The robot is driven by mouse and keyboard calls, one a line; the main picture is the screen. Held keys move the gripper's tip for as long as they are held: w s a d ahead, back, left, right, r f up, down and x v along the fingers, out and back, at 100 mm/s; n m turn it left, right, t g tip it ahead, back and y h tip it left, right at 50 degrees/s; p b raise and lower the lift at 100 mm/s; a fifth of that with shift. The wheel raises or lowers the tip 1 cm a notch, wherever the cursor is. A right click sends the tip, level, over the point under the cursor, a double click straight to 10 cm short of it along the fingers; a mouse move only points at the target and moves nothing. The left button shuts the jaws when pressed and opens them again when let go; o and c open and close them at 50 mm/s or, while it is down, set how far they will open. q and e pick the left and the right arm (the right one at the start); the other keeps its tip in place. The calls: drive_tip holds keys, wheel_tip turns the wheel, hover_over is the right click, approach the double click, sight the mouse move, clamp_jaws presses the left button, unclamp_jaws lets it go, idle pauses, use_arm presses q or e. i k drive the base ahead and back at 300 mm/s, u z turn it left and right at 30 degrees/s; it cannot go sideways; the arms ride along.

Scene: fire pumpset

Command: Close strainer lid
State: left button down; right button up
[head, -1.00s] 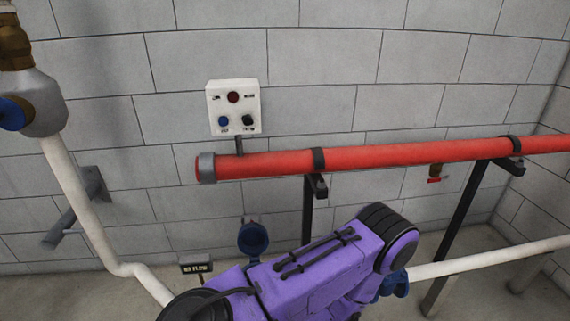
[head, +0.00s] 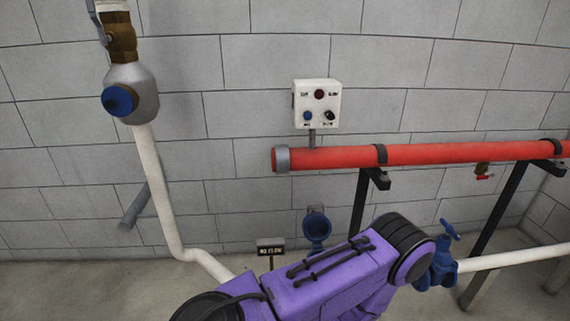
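A blue round fitting (head: 317,229) shows low against the wall in the head view, just behind my purple arm (head: 335,278). It looks like the strainer, with a raised blue flap at its top that may be its lid standing open. Its lower part is hidden behind the arm. Neither of my grippers is in view. The purple arm crosses the bottom middle, and its hand end does not show.
A white pipe (head: 165,200) drops from a grey fitting with a blue cap (head: 120,100) at left. A red pipe (head: 450,153) on black brackets runs rightward below a control box (head: 317,104). A blue valve (head: 440,264) sits right of my arm. A black sign (head: 270,246) stands left of the strainer.

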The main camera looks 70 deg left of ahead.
sight(316, 227)
drive_tip(key=u, duration=1.5)
